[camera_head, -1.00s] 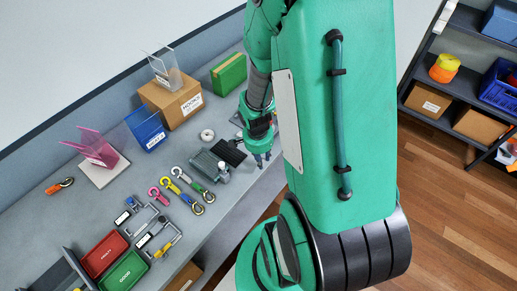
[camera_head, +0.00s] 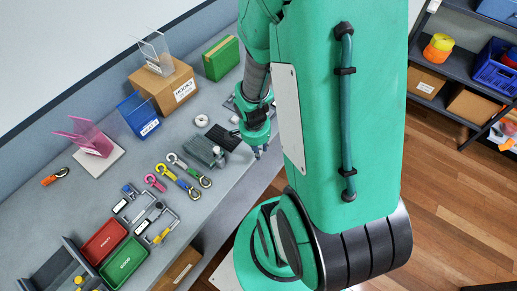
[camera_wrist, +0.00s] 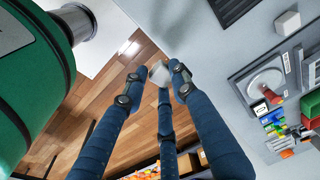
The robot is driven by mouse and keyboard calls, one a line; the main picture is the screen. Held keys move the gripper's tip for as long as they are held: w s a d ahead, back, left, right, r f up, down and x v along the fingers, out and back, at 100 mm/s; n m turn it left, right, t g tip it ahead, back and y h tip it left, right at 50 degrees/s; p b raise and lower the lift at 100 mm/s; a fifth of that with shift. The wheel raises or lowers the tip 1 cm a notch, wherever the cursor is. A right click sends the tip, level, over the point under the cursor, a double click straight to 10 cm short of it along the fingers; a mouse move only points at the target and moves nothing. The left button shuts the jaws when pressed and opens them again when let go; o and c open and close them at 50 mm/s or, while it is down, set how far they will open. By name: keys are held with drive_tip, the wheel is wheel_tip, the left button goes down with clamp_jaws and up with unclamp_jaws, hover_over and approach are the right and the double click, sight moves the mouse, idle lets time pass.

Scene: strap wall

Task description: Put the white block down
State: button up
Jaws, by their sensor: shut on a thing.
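My gripper (camera_wrist: 160,76) has dark blue fingers with grey joints, closed around a small white block (camera_wrist: 157,73) at their tips. Part of the block is hidden by the fingers. In the head view my gripper (camera_head: 257,153) hangs at the front edge of the grey bench (camera_head: 225,200), to the right of a black ribbed mat (camera_head: 222,137); the block cannot be made out there. In the wrist view the block appears near the line between bench and wooden floor, apart from other things.
A grey clamp-like fixture (camera_head: 205,152) stands left of the mat. Coloured hooks (camera_head: 178,180), a red tray (camera_head: 104,241), a green tray (camera_head: 125,264), a blue bin (camera_head: 138,117) and a cardboard box (camera_head: 163,88) stand on the bench. A pale cube (camera_wrist: 287,22) shows in the wrist view.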

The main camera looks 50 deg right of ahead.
drive_tip(key=shift+w, duration=0.1)
drive_tip(key=w+d+r+n+p, duration=0.1)
drive_tip(key=w+d+r+p, duration=0.3)
drive_tip(key=w+d, duration=0.4)
drive_tip(key=w+d+r+n+p, duration=0.1)
drive_tip(key=w+d+r+p, duration=0.4)
drive_tip(key=w, duration=0.9)
drive_tip(key=w+d+r+p, duration=0.5)
drive_tip(key=w+d+r, duration=0.1)
drive_tip(key=w+d, duration=0.5)
drive_tip(key=shift+w+n+t, duration=0.3)
drive_tip(key=shift+w+n, duration=0.1)
drive_tip(key=shift+w, duration=0.1)
drive_tip(key=shift+w+d+r, duration=0.1)
drive_tip(key=shift+d, duration=0.1)
drive_tip(key=p, duration=0.2)
hover_over(221, 46)
drive_tip(key=shift+f, duration=0.75)
drive_tip(key=shift+a+f, duration=0.1)
drive_tip(key=shift+f, duration=0.05)
drive_tip(key=shift+f+p, duration=0.5)
drive_tip(key=shift+f, duration=1.1)
drive_tip(key=shift+f, duration=0.15)
